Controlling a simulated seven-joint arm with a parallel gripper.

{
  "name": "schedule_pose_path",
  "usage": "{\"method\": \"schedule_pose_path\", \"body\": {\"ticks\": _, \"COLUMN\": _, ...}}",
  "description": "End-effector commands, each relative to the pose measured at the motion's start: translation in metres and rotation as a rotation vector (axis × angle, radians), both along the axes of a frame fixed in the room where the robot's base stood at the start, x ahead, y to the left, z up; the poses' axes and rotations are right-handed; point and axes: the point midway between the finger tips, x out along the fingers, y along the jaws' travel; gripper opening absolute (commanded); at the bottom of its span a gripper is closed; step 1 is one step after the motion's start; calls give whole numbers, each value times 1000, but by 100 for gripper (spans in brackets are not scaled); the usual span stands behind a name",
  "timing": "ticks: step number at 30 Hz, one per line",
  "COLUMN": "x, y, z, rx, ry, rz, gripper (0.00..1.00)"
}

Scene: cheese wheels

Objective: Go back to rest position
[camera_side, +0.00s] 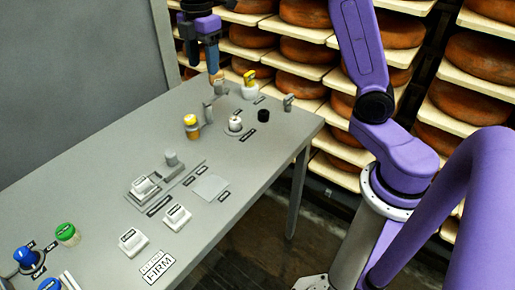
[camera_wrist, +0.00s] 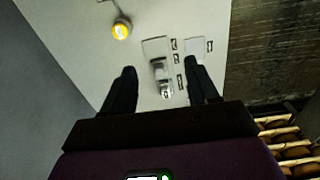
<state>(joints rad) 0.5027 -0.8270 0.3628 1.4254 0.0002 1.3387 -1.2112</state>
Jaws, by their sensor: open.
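My gripper (camera_side: 205,62) hangs over the far left part of the grey table (camera_side: 105,185) in the side view, fingers pointing down. In the wrist view the two dark fingers of my gripper (camera_wrist: 159,70) are spread wide apart with nothing between them. Table surface and a grey fixture (camera_wrist: 152,47) show beyond the fingertips. In the side view an orange tip shows by the fingers; I cannot tell whether it belongs to my gripper.
A yellow-topped jar (camera_side: 191,120), a white knob (camera_side: 235,124) and a yellow-handled piece (camera_side: 250,82) stand on the table's far half. White blocks (camera_side: 177,216) and a green-lidded jar (camera_side: 67,234) stand nearer. Shelves of cheese wheels (camera_side: 479,55) stand behind; a grey panel (camera_side: 75,70) is left.

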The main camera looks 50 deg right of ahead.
Motion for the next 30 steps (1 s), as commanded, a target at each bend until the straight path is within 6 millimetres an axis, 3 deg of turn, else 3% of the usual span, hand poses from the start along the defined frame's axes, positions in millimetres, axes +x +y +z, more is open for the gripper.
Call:
{"method": "schedule_pose_path", "body": {"ticks": 6, "x": -81, "y": 34, "z": -8, "rx": 6, "ry": -2, "rz": -96, "gripper": 59}}
{"method": "schedule_pose_path", "body": {"ticks": 12, "x": -158, "y": 44, "z": -22, "rx": 14, "ry": -2, "rz": -192, "gripper": 59}}
{"method": "schedule_pose_path", "body": {"ticks": 21, "x": -269, "y": 23, "z": -54, "rx": 24, "ry": 3, "rz": -334, "gripper": 59}}
{"method": "schedule_pose_path", "body": {"ticks": 25, "x": -304, "y": 7, "z": -68, "rx": 27, "ry": 5, "rz": -387, "gripper": 59}}
{"method": "schedule_pose_path", "body": {"ticks": 30, "x": -328, "y": -7, "z": -79, "rx": 28, "ry": 7, "rz": -428, "gripper": 59}}
